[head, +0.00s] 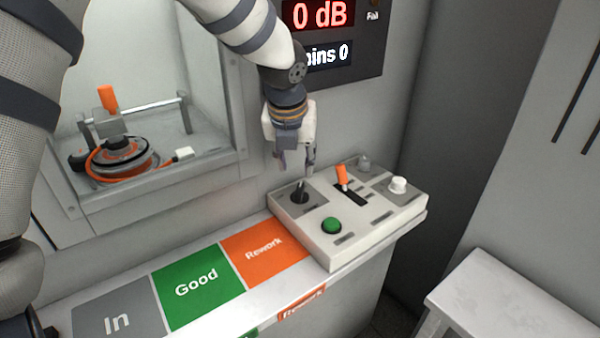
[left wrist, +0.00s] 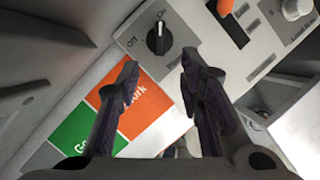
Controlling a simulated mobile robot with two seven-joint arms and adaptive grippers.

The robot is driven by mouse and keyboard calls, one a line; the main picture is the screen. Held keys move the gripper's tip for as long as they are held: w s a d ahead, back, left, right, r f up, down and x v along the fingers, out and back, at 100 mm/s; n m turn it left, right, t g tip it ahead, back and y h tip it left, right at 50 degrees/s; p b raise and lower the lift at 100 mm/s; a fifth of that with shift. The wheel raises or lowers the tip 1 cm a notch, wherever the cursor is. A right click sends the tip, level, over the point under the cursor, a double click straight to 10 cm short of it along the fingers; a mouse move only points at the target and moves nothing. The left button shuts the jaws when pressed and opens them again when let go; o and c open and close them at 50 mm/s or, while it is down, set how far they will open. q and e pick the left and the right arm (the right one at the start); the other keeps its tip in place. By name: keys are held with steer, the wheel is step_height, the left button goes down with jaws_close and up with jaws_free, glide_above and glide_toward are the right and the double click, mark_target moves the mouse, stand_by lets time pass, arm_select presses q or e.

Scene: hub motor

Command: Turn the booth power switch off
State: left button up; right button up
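The booth power switch looks to be the black rotary knob (head: 299,196) on a grey plate at the left of the white control panel (head: 312,238). The knob also shows in the left wrist view (left wrist: 158,40), with small labels that seem to read "Off" to its left and "On" above it. Its white mark points up, toward the "On" side. My left gripper (head: 295,168) points down just above the knob. In the left wrist view its fingers (left wrist: 160,64) are apart with nothing between them, and the knob lies beyond the tips. My right gripper is out of view.
The panel also carries a green button (head: 331,225), an orange lever (head: 342,176) and a white knob (head: 398,184). "In", "Good" (head: 197,283) and "Rework" (head: 264,249) pads lie to the left. A hub motor (head: 122,157) sits in the booth behind. A display (head: 330,30) hangs above.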

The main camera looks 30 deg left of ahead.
mark_target(300, 188)
arm_select(q)
steer(key=shift+m, duration=0.3)
steer(key=x, duration=1)
steer(key=shift+w+a+f, duration=0.1)
steer(key=shift+w+f, duration=0.05)
steer(key=shift+w, duration=0.15)
jaws_close()
